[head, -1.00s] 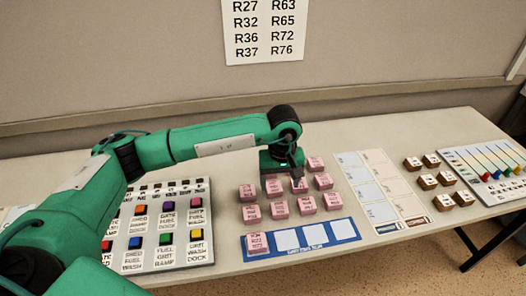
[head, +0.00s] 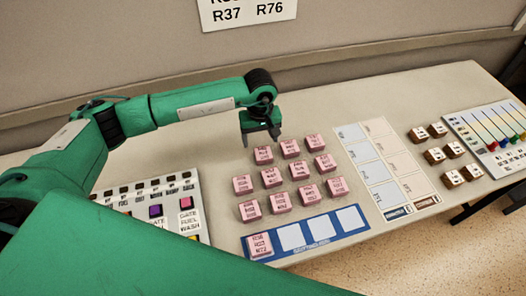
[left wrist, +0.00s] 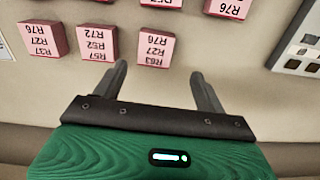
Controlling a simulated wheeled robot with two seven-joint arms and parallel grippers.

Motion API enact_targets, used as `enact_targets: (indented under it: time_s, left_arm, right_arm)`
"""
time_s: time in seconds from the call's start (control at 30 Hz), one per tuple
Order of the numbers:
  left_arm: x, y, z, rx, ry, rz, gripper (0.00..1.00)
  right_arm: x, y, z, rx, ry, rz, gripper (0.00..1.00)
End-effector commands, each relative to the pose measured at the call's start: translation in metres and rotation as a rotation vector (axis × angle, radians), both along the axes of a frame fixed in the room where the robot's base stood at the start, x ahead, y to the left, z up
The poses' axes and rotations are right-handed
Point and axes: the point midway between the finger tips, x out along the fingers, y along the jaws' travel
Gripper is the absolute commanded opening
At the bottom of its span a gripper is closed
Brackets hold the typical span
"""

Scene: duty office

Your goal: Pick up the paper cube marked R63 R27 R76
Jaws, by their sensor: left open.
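The pink paper cube marked R63 R27 R76 (left wrist: 155,50) shows upside down in the left wrist view, just beyond and between my open fingertips. In the head view it appears to be the left cube of the back row (head: 263,156). My left gripper (head: 261,137) is open and empty, at the wall side of that cube; its two fingers also show in the left wrist view (left wrist: 162,76). The cube is not between the jaws. A cube marked R57 R52 R72 (left wrist: 97,42) stands close beside it. My right gripper is not in view.
Several other pink cubes (head: 299,171) stand in rows towards me. A blue strip (head: 352,236) with white squares holds one pink cube (head: 259,246). A button panel (head: 150,198) lies left, a card sheet (head: 375,172) right. The table (head: 335,105) behind the cubes is clear.

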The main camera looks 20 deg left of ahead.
Motion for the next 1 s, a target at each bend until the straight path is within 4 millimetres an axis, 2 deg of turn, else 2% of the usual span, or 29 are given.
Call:
enact_targets:
  time_s: [0.1,0.3,0.47,0.6,0.87,0.9,1.0]
  left_arm:
    - [0.000,-0.001,-0.014,0.000,0.001,0.000,0.73]
    - [-0.001,-0.003,-0.026,-0.001,0.001,-0.001,0.73]
    - [-0.002,-0.010,-0.048,0.000,0.004,0.000,0.73]
    - [-0.001,-0.010,-0.066,-0.002,0.001,0.000,0.73]
    - [0.000,-0.010,-0.072,-0.002,-0.002,-0.001,0.73]
    - [0.000,-0.010,-0.072,-0.002,-0.002,-0.001,0.71]
    - [0.000,-0.010,-0.072,-0.002,-0.002,-0.001,0.51]
  right_arm:
    - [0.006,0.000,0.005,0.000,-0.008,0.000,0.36]
    - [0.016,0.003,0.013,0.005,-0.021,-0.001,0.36]
    - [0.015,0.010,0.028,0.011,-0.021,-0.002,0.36]
    - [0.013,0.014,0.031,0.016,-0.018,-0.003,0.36]
    - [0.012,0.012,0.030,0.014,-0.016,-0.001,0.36]
    - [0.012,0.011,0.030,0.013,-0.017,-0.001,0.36]
    - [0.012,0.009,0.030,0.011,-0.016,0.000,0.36]
